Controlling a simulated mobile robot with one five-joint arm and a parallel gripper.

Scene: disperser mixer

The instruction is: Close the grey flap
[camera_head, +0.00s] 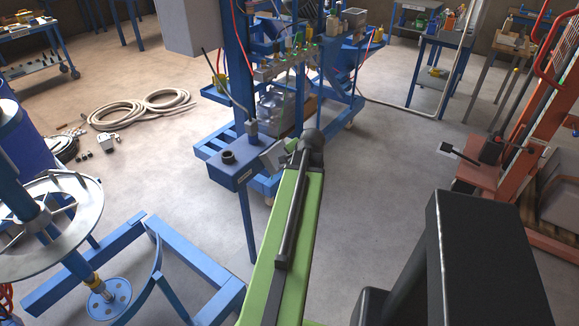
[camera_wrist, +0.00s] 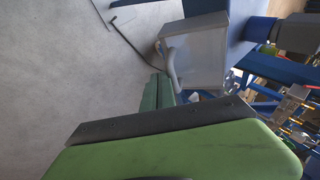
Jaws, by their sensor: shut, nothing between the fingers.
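The grey flap (camera_wrist: 198,52) is a pale, nearly square panel with a curved grey handle (camera_wrist: 172,65) on its left side in the wrist view. It is joined to a blue housing (camera_wrist: 238,30). In the head view the flap (camera_head: 276,158) shows at the end of the blue beam, left of my arm's dark joint. My gripper (camera_wrist: 158,84) shows as green fingers just below the handle in the wrist view. It is shut with nothing held. The fingertips look close to the handle, but I cannot tell if they touch. My arm hides the gripper in the head view.
The blue machine frame (camera_head: 222,152) stands around the flap, with a vertical blue post behind. A blue stand with a metal disc (camera_head: 50,225) is at the left. An orange lift (camera_head: 510,160) is at the right. The floor (camera_head: 390,160) between is clear.

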